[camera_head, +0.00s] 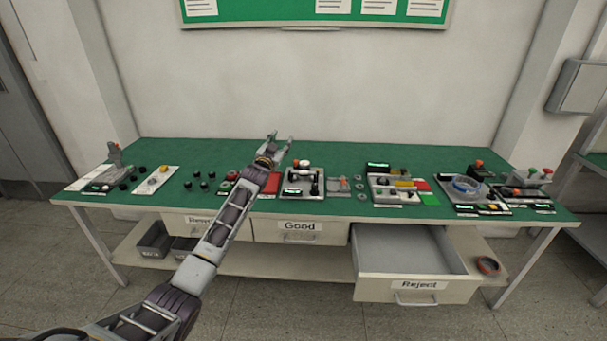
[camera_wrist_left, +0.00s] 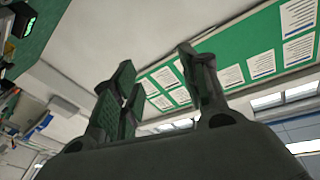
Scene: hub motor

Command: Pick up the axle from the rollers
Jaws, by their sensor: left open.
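My left gripper (camera_head: 281,139) is open and empty, raised above the back middle of the green table (camera_head: 235,152). Its spread fingers also show in the left wrist view (camera_wrist_left: 157,68), with only wall, ceiling and green board between and behind them. A grey fixture (camera_head: 290,191) with a green display and dark upright parts stands just right of my left forearm. The axle and rollers are too small to tell apart for certain; they may be on this fixture. My right gripper is in neither view.
Several fixtures stand along the table, including one with a blue ring (camera_head: 466,185) at right. Small black parts (camera_head: 204,185) lie left of my arm. The Reject drawer (camera_head: 408,288) is pulled out; the Good drawer (camera_head: 299,231) is shut. Grey bins (camera_head: 155,241) stand below.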

